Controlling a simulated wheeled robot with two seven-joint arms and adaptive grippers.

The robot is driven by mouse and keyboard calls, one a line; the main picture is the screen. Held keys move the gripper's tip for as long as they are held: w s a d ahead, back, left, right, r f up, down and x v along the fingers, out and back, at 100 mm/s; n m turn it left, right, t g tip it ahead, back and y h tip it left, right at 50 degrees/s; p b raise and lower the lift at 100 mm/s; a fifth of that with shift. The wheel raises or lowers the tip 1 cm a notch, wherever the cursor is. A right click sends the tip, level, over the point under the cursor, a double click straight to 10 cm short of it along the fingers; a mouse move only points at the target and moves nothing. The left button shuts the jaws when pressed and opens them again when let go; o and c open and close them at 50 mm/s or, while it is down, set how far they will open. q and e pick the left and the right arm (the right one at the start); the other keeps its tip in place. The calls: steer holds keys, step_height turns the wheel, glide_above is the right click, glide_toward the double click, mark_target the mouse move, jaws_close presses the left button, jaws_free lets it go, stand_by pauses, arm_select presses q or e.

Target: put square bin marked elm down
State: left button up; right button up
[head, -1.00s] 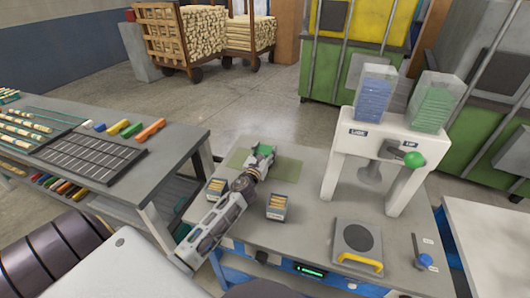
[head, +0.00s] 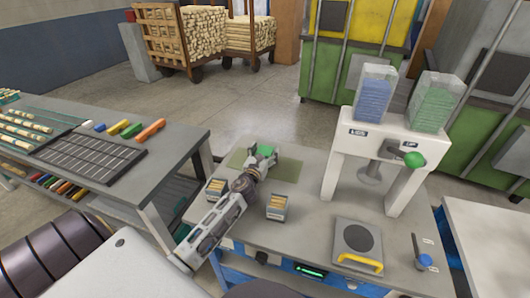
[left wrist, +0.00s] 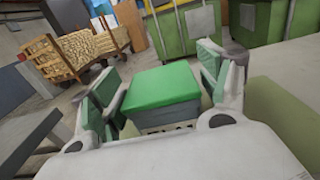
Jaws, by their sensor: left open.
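A square bin with a green top (head: 264,150) stands on the olive-green mat (head: 287,170) at the back of the grey table. It also shows in the left wrist view (left wrist: 163,86), upright, with a grey body; I cannot read its marking. My left gripper (head: 262,156) is open, its fingers on either side of the bin. In the left wrist view the left gripper (left wrist: 158,78) has its green-padded fingers apart, with gaps beside the bin. The gripper hides part of the bin in the head view. My right gripper is not in view.
Two small bins of wooden pieces, one on the left (head: 215,189) and one on the right (head: 277,206), stand near my left arm. A white dispenser stand (head: 362,140) and a scale-like device (head: 357,241) are to the right. Bare tabletop lies between.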

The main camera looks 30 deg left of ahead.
arm_select(q)
steer(key=shift+v, duration=1.85)
steer(key=shift+s+d, duration=0.15)
steer(key=shift+s, duration=0.55)
steer(key=shift+s+d, duration=0.2)
steer(key=shift+s, duration=0.5)
steer(key=shift+b+v, duration=0.35)
steer(key=shift+v, duration=1.45)
steer(key=shift+s+d, duration=0.1)
steer(key=shift+s, duration=0.8)
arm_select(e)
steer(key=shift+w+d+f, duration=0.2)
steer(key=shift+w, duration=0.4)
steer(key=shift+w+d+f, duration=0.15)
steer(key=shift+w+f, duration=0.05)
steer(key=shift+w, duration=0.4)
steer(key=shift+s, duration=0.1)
